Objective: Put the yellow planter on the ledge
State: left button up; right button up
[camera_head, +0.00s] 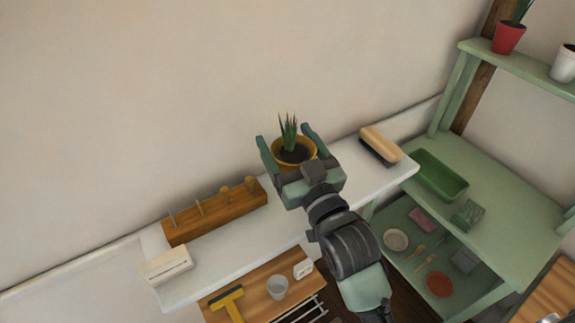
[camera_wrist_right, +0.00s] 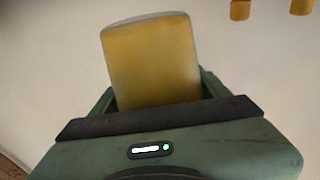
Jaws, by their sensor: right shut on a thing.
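The yellow planter (camera_head: 284,164) holds dark soil and a spiky green plant. My right gripper (camera_head: 289,140) is shut on it, with one finger on each side. In the right wrist view the planter (camera_wrist_right: 152,62) fills the space between the fingers of my right gripper (camera_wrist_right: 155,95). The white ledge (camera_head: 240,243) runs along the wall, and the planter appears over its middle stretch. I cannot tell whether the planter touches the ledge. My left gripper is not in view.
On the ledge, a wooden peg block (camera_head: 215,212) and a white box (camera_head: 168,266) stand left, and a brush (camera_head: 380,146) lies right. A green shelf unit (camera_head: 510,190) with a green tray (camera_head: 440,176) stands at the right. Below are a glass (camera_head: 277,287) and a yellow-handled tool (camera_head: 228,302).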

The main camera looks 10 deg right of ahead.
jog(key=shift+f+b, duration=0.35)
jog(key=shift+f, duration=2.4)
jog(key=shift+f, duration=0.1)
jog(key=o, duration=1.5)
jog(key=v, duration=1)
jog(key=shift+s+d, duration=0.1)
jog(key=shift+s, duration=0.3)
jog(key=shift+s+d, duration=0.15)
jog(key=shift+s, duration=0.5)
jog(key=shift+f, duration=0.1)
